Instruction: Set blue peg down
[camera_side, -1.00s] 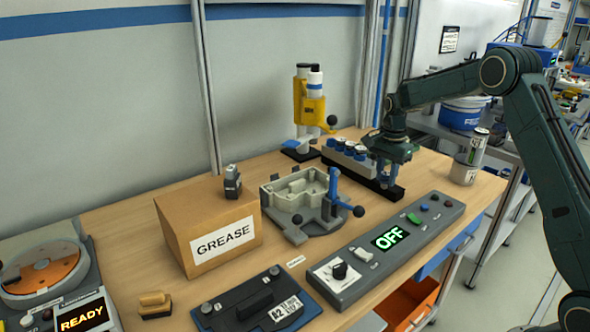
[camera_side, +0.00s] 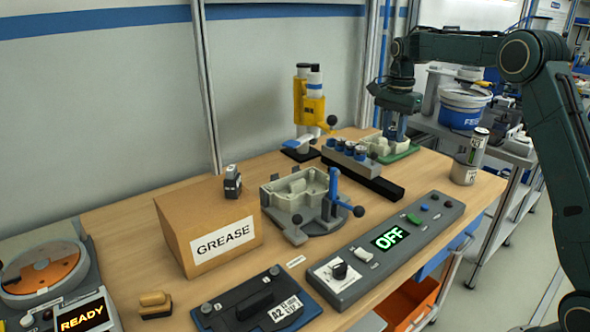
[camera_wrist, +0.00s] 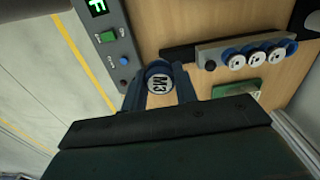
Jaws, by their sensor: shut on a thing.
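My gripper (camera_side: 394,134) is shut on a blue peg (camera_wrist: 158,79) marked M3, whose round top shows between the fingers in the wrist view. In the side view the held peg cannot be made out behind the fingers. The gripper hangs above or near a green tray with a cream part (camera_side: 388,149) at the far right of the bench; the exact height is unclear. A grey peg rack (camera_side: 346,159) stands left of the gripper with blue pegs (camera_side: 360,152) in it. In the wrist view the rack (camera_wrist: 226,67) holds three blue-ringed pegs and one dark, seemingly empty hole.
A black bar (camera_side: 368,180) lies in front of the rack. A control panel (camera_side: 420,236) showing OFF runs along the front edge. A yellow press (camera_side: 308,108), a grey fixture (camera_side: 296,200), a GREASE box (camera_side: 185,235) and cans (camera_side: 467,165) stand around.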

